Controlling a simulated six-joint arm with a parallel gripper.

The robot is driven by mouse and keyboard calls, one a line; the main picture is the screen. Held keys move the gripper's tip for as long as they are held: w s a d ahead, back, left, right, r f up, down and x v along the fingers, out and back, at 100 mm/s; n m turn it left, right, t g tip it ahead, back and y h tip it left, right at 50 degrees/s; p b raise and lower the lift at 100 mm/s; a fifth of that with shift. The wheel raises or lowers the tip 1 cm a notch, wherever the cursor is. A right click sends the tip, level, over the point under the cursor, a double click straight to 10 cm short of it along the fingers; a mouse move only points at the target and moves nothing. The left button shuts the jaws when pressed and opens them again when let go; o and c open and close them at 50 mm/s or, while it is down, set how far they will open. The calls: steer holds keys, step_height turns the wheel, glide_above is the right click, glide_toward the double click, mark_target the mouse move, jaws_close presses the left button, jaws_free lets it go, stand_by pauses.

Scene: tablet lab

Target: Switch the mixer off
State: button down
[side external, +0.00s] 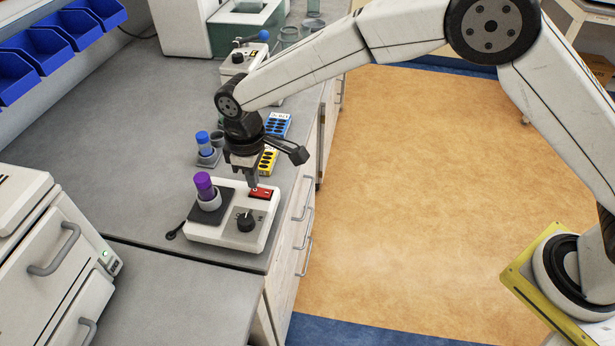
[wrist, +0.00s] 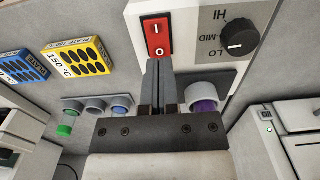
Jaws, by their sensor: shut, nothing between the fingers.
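The mixer (side external: 206,234) is a pale box near the counter's front edge, with a red rocker switch (side external: 263,192), a black knob (side external: 245,222) and a purple-capped vial (side external: 204,185) in a cup on a dark pad. In the wrist view the red switch (wrist: 157,36) carries I and O marks, and the knob (wrist: 238,36) has HI, MID and LO beside it. My gripper (wrist: 159,63) is shut and empty, pointing down, with its tips at the O end of the switch. I cannot tell whether they touch it, nor which way the rocker is tilted.
A blue plate box (side external: 277,124) and a yellow plate box (side external: 268,161) lie behind the mixer. A blue-capped vial (side external: 204,143) stands in a small rack beside them. Another device (side external: 236,68) stands further back. The counter left of the mixer (side external: 110,190) is clear.

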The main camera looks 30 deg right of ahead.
steer(key=shift+f, duration=0.85)
stand_by(0.7)
steer(key=shift+r, duration=3.5)
steer(key=shift+d, duration=0.1)
steer(key=s+d+m+t, duration=0.1)
steer(key=s+d+m, duration=0.15)
steer(key=d, duration=0.65)
steer(key=s+d+m, duration=0.2)
steer(key=s+d, duration=0.1)
steer(key=d, duration=0.6)
steer(key=s+d+f+m+t, duration=0.1)
steer(key=s+d+m, duration=0.3)
steer(key=s+d, duration=0.7)
steer(key=shift+s+f+t, duration=0.15)
steer(key=shift+s+t, duration=0.15)
steer(key=shift+s, duration=0.85)
